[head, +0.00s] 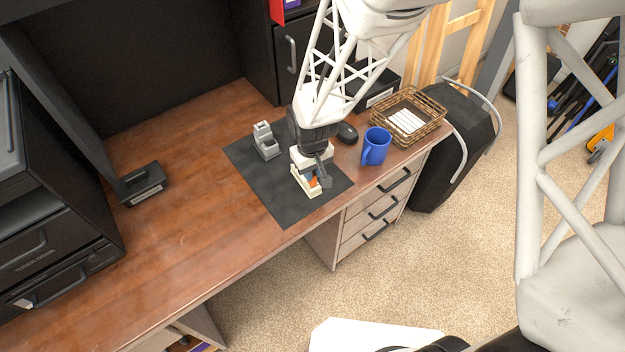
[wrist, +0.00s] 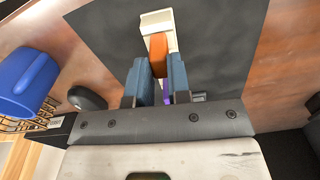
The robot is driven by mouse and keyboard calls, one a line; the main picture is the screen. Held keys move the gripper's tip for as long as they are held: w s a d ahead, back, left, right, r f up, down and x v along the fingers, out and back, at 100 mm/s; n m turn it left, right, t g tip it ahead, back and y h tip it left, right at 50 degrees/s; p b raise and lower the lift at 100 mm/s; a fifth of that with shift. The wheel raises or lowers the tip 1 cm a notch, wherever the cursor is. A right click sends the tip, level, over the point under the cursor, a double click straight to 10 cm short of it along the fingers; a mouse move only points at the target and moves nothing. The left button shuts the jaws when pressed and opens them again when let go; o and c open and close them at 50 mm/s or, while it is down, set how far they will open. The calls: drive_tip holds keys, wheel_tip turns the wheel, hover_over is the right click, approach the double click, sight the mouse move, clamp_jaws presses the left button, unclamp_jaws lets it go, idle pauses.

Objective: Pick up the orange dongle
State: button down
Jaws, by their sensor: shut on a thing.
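The orange dongle (wrist: 158,52) is between the two blue-grey fingers of my gripper (wrist: 160,80) in the wrist view. In the head view a small part of the orange dongle (head: 314,182) shows beside my gripper (head: 317,175). My gripper is shut on it. A cream-coloured holder (head: 307,189) lies at the dongle, and its end also shows beyond the dongle in the wrist view (wrist: 157,21). I cannot tell whether the dongle still touches the holder. A small purple part shows between the fingers.
A dark mat (head: 283,206) lies under the gripper on the wooden desk (head: 190,210). A blue mug (head: 376,147), a black mouse (head: 347,133) and a wicker basket (head: 435,122) stand to the right. A grey block-like object (head: 266,141) is on the mat's back left. The desk's left-middle is mostly clear.

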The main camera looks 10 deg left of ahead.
drive_tip(key=shift+r, duration=0.5)
drive_tip(key=shift+r, duration=0.35)
drive_tip(key=shift+r, duration=0.3)
drive_tip(key=shift+r, duration=2.85)
